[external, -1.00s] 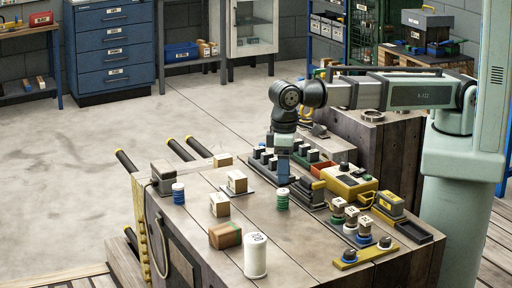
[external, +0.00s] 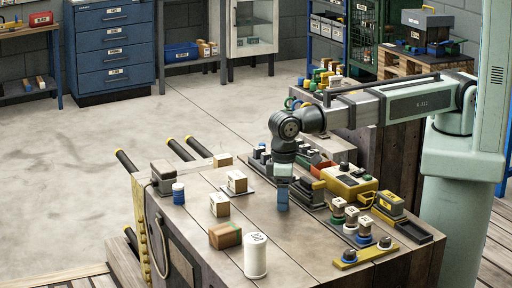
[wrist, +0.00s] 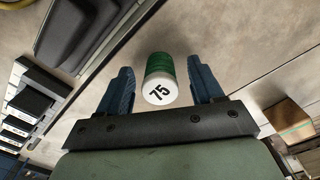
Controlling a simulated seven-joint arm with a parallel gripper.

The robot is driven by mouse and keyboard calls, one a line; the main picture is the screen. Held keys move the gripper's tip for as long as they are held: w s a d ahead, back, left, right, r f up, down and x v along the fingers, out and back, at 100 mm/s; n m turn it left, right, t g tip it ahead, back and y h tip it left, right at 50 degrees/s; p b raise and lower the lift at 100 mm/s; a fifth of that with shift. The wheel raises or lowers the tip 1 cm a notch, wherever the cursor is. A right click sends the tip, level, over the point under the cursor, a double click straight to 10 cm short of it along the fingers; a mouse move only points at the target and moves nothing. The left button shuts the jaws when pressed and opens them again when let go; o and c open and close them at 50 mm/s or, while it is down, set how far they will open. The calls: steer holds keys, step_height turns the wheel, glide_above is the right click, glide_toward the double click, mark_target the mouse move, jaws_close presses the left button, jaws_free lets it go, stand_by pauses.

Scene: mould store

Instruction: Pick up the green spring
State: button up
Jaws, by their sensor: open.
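The green spring (wrist: 160,65) stands between my fingers in the wrist view, with a white end cap marked 75 facing the camera. My gripper (wrist: 161,70) is open, one blue finger on each side of the spring, with a small gap at each side. In the external view my gripper (external: 282,207) points down, low over the wooden bench top. The spring is hidden behind the fingers there.
A white spool (external: 256,256), a brown block (external: 225,236) and pale blocks (external: 220,204) stand left of my gripper. A yellow box (external: 350,183) and several knobbed parts (external: 364,240) are to the right. A dark tray with blocks lies behind.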

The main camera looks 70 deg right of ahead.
steer(key=shift+f, duration=0.3)
steer(key=shift+c, duration=0.3)
steer(key=c, duration=1.1)
